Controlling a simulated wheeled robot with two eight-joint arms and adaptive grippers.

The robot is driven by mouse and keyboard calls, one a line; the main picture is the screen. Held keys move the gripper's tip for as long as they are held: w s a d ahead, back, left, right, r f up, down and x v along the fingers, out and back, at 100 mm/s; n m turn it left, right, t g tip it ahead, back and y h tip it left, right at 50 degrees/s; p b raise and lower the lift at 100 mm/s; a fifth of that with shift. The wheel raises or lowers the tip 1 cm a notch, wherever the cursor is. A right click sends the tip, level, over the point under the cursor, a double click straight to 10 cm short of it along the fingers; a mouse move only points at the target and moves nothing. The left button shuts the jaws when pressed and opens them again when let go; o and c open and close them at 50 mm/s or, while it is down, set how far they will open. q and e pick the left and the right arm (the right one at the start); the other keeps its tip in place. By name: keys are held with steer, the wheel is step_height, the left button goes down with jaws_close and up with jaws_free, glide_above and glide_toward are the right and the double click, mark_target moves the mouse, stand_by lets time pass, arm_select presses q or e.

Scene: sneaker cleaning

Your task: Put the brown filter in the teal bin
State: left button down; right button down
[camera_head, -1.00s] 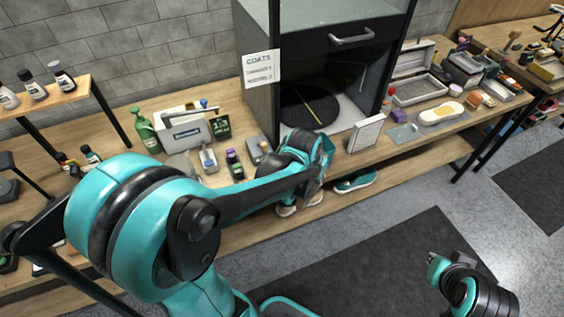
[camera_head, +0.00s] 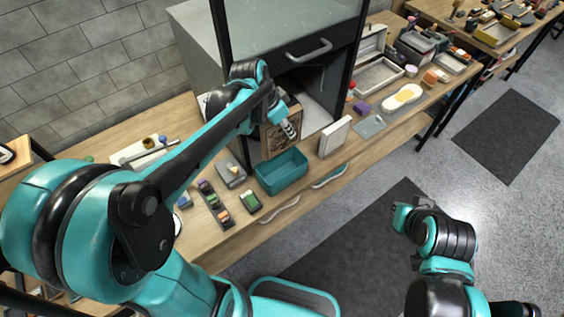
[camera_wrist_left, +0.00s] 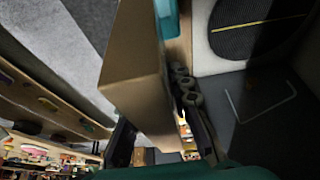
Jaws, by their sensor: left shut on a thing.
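The brown filter (camera_head: 272,142) is a framed panel with a dark, patterned face. It stands upright at the cabinet opening, just behind and above the teal bin. My left gripper (camera_head: 289,127) is shut on its right side. In the left wrist view the filter is a plain tan panel (camera_wrist_left: 132,65) beside the gripper's fingers (camera_wrist_left: 188,100). The teal bin (camera_head: 282,174) sits on the bench in front of the cabinet and looks empty. My right arm's teal end (camera_head: 401,216) is low over the floor mat; its finger state is unclear.
The dark cabinet (camera_head: 340,62) stands behind the bin. A white pleated panel (camera_head: 335,136) stands right of the bin. A small green-topped box (camera_head: 249,201) and a tray of small bottles (camera_head: 216,205) lie to its left. A shoe sole (camera_head: 402,97) and trays are farther right.

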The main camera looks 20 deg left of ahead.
arm_select(q)
steer(key=shift+w+f+b, duration=0.1)
steer(key=shift+f+b, duration=2.5)
steer(key=shift+f, duration=6.35)
steer(key=shift+f, duration=0.15)
steer(key=c, duration=1.6)
jaws_free()
steer(key=shift+c, duration=0.2)
